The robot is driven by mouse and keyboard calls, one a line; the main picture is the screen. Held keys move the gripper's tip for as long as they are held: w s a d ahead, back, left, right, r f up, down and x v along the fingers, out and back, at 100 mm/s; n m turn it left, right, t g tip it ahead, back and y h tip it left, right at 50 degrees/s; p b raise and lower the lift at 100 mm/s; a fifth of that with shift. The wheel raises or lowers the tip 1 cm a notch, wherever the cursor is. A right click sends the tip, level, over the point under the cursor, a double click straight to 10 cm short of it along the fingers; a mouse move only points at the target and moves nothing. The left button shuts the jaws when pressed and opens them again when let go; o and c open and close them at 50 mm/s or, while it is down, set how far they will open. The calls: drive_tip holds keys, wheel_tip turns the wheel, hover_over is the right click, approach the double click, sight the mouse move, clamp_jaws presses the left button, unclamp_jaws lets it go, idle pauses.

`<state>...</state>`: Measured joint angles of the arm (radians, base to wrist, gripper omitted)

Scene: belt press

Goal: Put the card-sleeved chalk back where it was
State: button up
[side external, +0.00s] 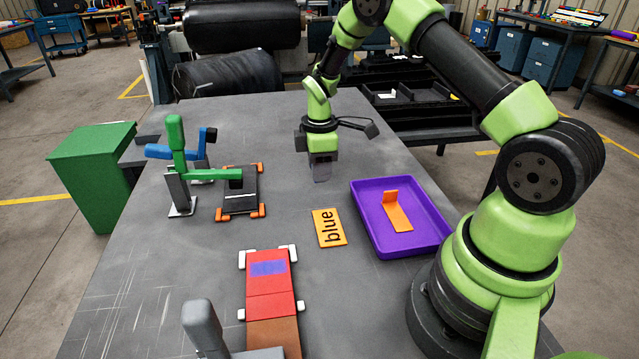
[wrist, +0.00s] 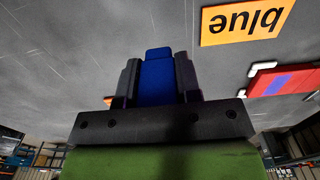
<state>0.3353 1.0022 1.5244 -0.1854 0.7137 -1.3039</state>
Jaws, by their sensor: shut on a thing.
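My gripper (side external: 322,170) is shut on a blue, block-shaped piece (wrist: 158,75), seen between the two dark fingers in the wrist view. It is likely the card-sleeved chalk, but no separate chalk tip or sleeve edge can be made out. In the side view my gripper is low over the grey table, behind the orange card and left of the tray's far end. The fingers mostly hide the piece there; whether it touches the table cannot be told. A purple tray (side external: 366,232) holds an orange L-shaped piece (side external: 396,216).
An orange card reading "blue" (side external: 329,228) lies flat left of the tray. A red strip with a purple patch (side external: 270,285) lies at the front. A green-handled clamp (side external: 177,152) and a black plate with orange corners (side external: 240,187) stand left. The table around my gripper is clear.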

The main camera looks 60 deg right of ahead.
drive_tip(key=shift+f, duration=2)
drive_tip(key=shift+f, duration=0.15)
drive_tip(key=o, duration=1)
wheel_tip(320, 180, up, 12)
drive_tip(key=shift+r, duration=0.15)
drive_tip(key=s+a+r+m+t, duration=0.25)
drive_tip(key=a+r+m, duration=0.2)
drive_tip(key=r, duration=0.55)
drive_tip(key=s+a+r+m+t+y, duration=0.1)
drive_tip(key=s+a+r+m, duration=0.3)
drive_tip(key=s, duration=0.5)
drive_tip(key=s+a+r+m+t+y, duration=0.1)
drive_tip(key=s+a+r+m+t, duration=0.2)
drive_tip(key=s+a, duration=0.3)
drive_tip(key=s+r+m, duration=0.1)
drive_tip(key=s, duration=0.1)
drive_tip(key=shift+s+a+t, duration=0.2)
drive_tip(key=shift+s+t, duration=0.15)
drive_tip(key=shift+s, duration=0.05)
